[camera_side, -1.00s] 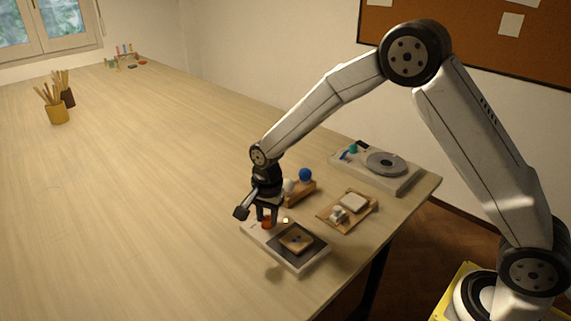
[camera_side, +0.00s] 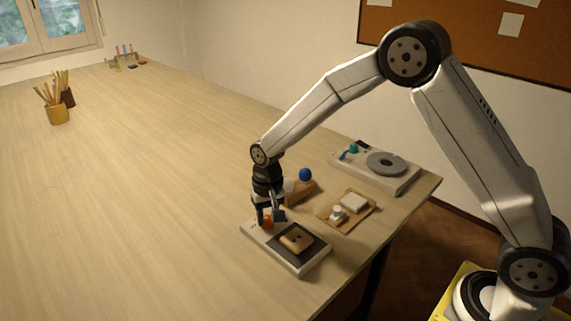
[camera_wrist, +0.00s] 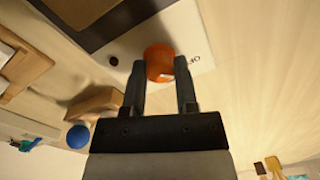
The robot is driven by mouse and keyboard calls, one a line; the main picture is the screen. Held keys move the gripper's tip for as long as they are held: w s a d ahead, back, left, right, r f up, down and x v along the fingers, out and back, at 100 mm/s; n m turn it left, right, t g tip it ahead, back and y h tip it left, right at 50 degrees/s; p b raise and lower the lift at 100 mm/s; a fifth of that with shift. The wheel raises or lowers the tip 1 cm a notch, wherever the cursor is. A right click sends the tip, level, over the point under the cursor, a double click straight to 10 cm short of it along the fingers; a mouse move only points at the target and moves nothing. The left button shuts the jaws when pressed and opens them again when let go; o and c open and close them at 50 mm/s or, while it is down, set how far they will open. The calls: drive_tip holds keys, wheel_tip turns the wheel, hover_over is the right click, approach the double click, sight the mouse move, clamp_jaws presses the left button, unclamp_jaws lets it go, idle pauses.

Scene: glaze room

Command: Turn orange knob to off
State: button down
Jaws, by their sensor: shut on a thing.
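The orange knob (camera_wrist: 159,62) stands on the white hot-plate-like device (camera_side: 307,262), near its far left end. My gripper (camera_side: 267,219) points down over the device and is shut on the knob. In the wrist view the two fingers of my gripper (camera_wrist: 160,75) lie on either side of the knob. Lettering beside the knob on the white panel starts with "OF"; part of it is hidden. A small dark spot (camera_wrist: 113,61) is on the panel near the knob. A tan square block (camera_side: 297,238) with dark marks lies on the dark plate of the device.
A wooden holder with a blue ball (camera_side: 305,174) stands just behind my gripper. A wooden board (camera_side: 326,213) with white pieces lies to the right. A device with a round grey disc (camera_side: 386,163) is farther back. The table to the left is clear up to the brush pots (camera_side: 58,114).

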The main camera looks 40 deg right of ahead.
sight(270, 218)
drive_tip(key=shift+n, duration=1.3)
drive_tip(key=shift+c, duration=1.9)
unclamp_jaws()
drive_tip(key=shift+r, duration=0.1)
drive_tip(key=shift+d+r, duration=0.15)
drive_tip(key=shift+r, duration=3.65)
drive_tip(key=shift+s, duration=0.1)
